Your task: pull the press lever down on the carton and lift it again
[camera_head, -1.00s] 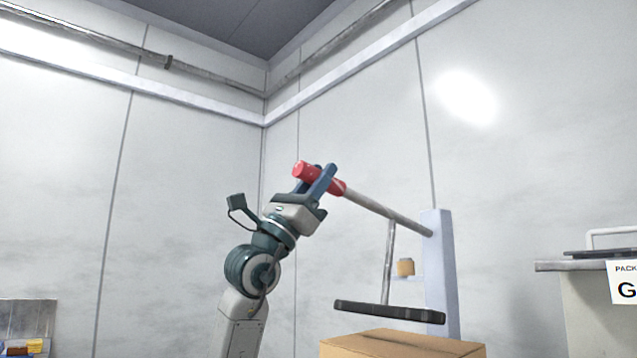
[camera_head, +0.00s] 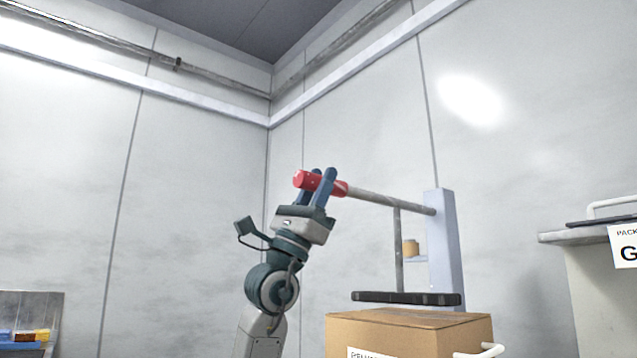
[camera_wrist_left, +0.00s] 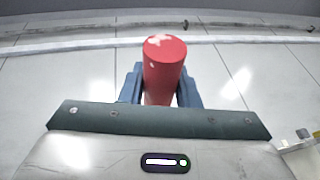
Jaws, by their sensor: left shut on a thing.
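The press has a pale blue-grey post (camera_head: 440,245), a grey lever arm (camera_head: 385,199) with a red grip (camera_head: 302,180), a thin rod, and a black press plate (camera_head: 405,298). The lever slopes slightly up from the post toward the grip. The brown carton (camera_head: 410,332) sits below the plate. The plate is close above the carton top; I cannot tell if they touch. My left gripper (camera_head: 319,183) is shut around the red grip, its blue fingers on both sides. In the left wrist view the red grip (camera_wrist_left: 164,70) stands between the fingers. My right gripper is out of view.
A grey cabinet (camera_head: 590,290) with a sign and a white handle stands at the right. A white curved bar (camera_head: 480,352) shows at the carton's lower right. A small tan box (camera_head: 410,248) sits on a shelf behind the press. Colored items (camera_head: 30,336) lie at lower left.

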